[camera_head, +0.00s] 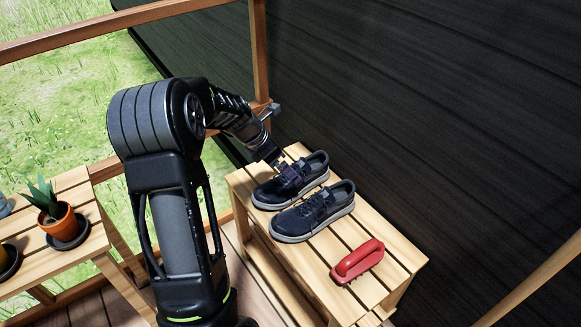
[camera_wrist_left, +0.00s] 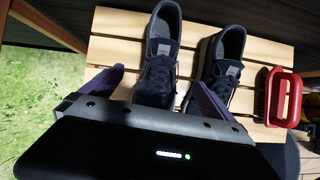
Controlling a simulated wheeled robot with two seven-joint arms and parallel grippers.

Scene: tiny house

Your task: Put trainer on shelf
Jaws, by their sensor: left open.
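Two dark navy trainers with pale soles stand side by side on a slatted wooden shelf unit (camera_head: 382,253). The far trainer (camera_head: 313,168) and the near trainer (camera_head: 317,213) both point toward the left. My left gripper (camera_head: 286,174) reaches over the toe of the far trainer. In the left wrist view its fingers (camera_wrist_left: 157,90) are open, one on each side of the left-hand trainer (camera_wrist_left: 163,32). The other trainer (camera_wrist_left: 227,57) stands just right of the right finger. I cannot tell whether the fingers touch either shoe. The right gripper is not in view.
A red-handled brush (camera_head: 358,261) lies on the same top, right of the trainers. A wooden stand with potted plants (camera_head: 58,222) is at the left. A dark wall (camera_head: 430,110) rises behind the shelf unit. A wooden railing post (camera_head: 258,50) stands near my left arm.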

